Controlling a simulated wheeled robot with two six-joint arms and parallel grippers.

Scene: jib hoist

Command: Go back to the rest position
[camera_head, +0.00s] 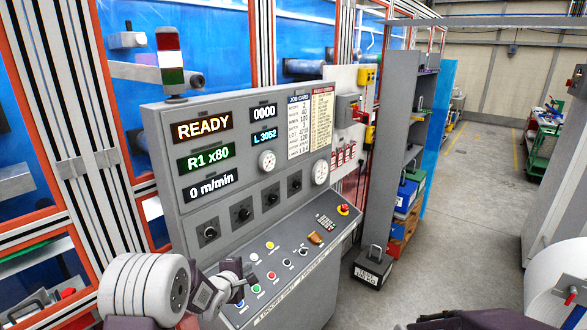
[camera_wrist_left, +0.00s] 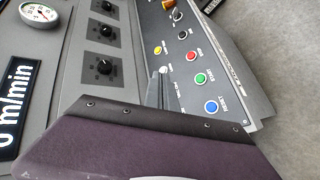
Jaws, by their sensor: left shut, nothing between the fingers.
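My left gripper (camera_head: 240,284) is in front of the lower left part of the grey control console (camera_head: 340,232), close to the sloped button panel. It is shut and holds nothing. In the left wrist view its fingers (camera_wrist_left: 160,90) show as a narrow grey pair near the white button, with the yellow, red, green and blue buttons around them. I cannot tell whether the fingertips touch the panel. The displays on the console (camera_wrist_left: 70,60) read READY, R1 x80 and 0 m/min.
A red, white and green stack light (camera_head: 170,60) stands on the console. A black weight-like block (camera_head: 372,268) sits on the floor to its right. A grey shelf (camera_head: 388,130) with blue and orange bins stands beyond. The concrete floor (camera_head: 465,200) to the right is open.

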